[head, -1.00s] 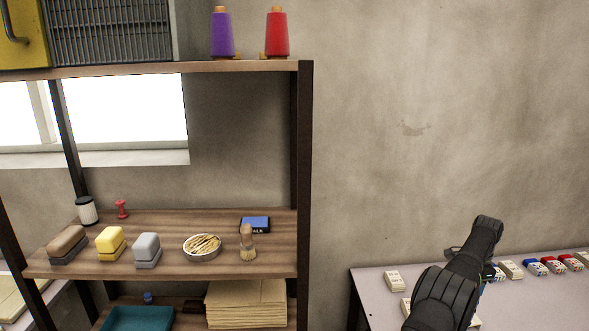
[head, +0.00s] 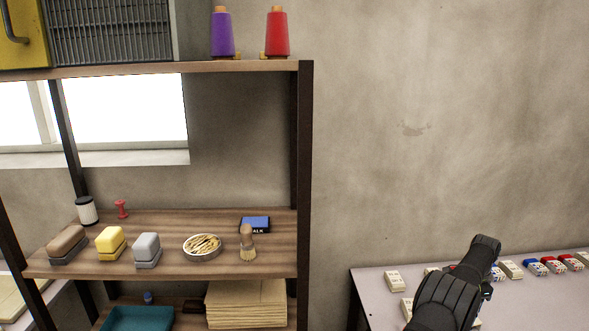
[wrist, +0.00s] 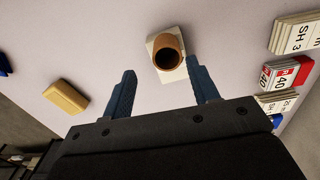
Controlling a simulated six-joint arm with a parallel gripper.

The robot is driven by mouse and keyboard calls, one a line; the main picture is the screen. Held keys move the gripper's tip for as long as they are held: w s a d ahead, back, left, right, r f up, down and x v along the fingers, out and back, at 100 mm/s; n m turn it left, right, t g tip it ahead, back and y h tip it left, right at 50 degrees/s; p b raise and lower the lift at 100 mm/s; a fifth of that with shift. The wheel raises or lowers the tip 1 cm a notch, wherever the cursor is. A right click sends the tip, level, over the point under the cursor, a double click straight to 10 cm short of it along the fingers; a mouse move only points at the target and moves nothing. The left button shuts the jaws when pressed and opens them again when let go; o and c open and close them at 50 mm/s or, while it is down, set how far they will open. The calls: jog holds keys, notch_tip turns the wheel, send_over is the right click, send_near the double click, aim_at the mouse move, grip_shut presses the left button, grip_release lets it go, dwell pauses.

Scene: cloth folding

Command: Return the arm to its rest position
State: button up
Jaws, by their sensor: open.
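My arm shows at the lower right of the head view as dark links over the pale table (head: 375,285). My gripper (wrist: 160,85) shows in the wrist view with two blue fingers spread wide apart and nothing between them. Beyond the fingertips, a brown round cup-like thing (wrist: 168,50) stands on a white square piece (wrist: 182,72) on the table. A yellow block (wrist: 66,97) lies to the left of the fingers. The fingers are hidden in the head view.
Card stacks (wrist: 297,35) and a red-and-white pack (wrist: 285,76) lie at the right in the wrist view. A wooden shelf (head: 180,275) with blocks, a bowl (head: 202,247) and a brush (head: 247,245) stands left of the table. Thread spools (head: 277,35) stand on its upper board.

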jog(key=s+d+r, duration=0.2)
jog(key=s+r, duration=0.5)
jog(key=s, duration=0.4)
jog(key=s+a+f+n, duration=0.1)
jog(key=s+a+f, duration=0.1)
jog(key=s+a, duration=0.25)
jog(key=s+a+f+n, duration=0.1)
jog(key=s+a+f, duration=0.2)
jog(key=a, duration=0.3)
jog(key=w+f, duration=0.1)
jog(key=w, duration=0.2)
jog(key=w+a+f, duration=0.1)
jog(key=w+f, duration=0.1)
jog(key=w, duration=0.1)
jog(key=w+a+f, duration=0.1)
jog(key=w+f, duration=0.1)
jog(key=w, duration=0.1)
jog(key=shift+w+a+f, duration=0.1)
jog(key=shift+w+f, duration=0.1)
jog(key=shift+w, duration=0.05)
